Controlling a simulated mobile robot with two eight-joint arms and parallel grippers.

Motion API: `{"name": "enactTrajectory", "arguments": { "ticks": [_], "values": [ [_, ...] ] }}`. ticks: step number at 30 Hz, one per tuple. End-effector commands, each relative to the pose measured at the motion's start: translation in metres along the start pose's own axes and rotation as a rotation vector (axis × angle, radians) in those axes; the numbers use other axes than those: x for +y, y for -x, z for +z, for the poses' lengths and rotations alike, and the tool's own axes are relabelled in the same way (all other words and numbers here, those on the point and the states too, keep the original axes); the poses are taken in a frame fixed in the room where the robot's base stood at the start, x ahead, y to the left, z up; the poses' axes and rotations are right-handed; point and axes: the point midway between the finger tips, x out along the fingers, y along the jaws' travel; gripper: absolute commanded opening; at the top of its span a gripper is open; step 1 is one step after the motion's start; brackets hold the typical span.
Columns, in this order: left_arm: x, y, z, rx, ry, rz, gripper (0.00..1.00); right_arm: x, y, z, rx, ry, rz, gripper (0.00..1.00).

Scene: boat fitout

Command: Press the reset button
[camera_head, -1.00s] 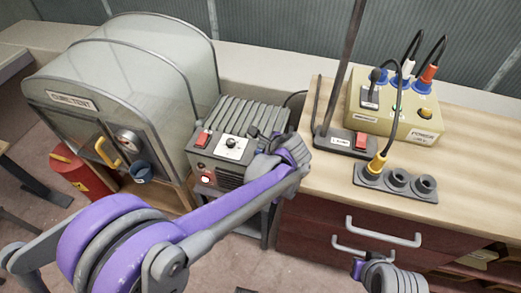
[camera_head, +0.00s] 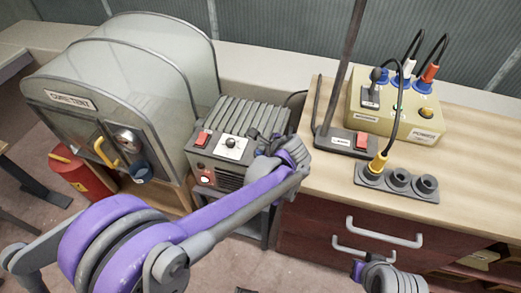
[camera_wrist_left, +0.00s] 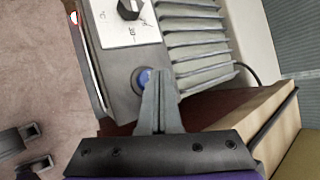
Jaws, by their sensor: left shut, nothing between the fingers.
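A grey ribbed box (camera_head: 216,172) stands between the clear-fronted cabinet and the wooden bench. In the left wrist view a round blue button (camera_wrist_left: 143,78) sits on the box's dark face, partly behind my fingers. I cannot read a reset label on it. My left gripper (camera_wrist_left: 158,76) is shut and empty, its fingertips at the button's right edge; contact is unclear. In the head view my left gripper (camera_head: 256,135) is at the box's right front.
The cabinet (camera_head: 60,125) with a yellow handle (camera_head: 105,153) stands left, a red canister (camera_head: 80,178) below it. On the bench (camera_head: 465,170) are a lamp base (camera_head: 345,143), a power box (camera_head: 400,118) with cables and a socket strip (camera_head: 397,182). Part of my right arm shows at bottom right.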

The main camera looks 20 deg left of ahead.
Motion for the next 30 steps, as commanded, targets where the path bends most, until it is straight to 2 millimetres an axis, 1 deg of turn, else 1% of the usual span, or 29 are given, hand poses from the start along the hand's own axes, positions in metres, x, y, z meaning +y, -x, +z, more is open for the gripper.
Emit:
{"name": "enactTrajectory", "arguments": {
  "ticks": [30],
  "values": [
    [0.0048,-0.0065,-0.0049,0.0,0.0,0.0,0.0,0.0,-0.0062,0.0035,-0.002,0.0,0.0,0.0]
  ]
}}
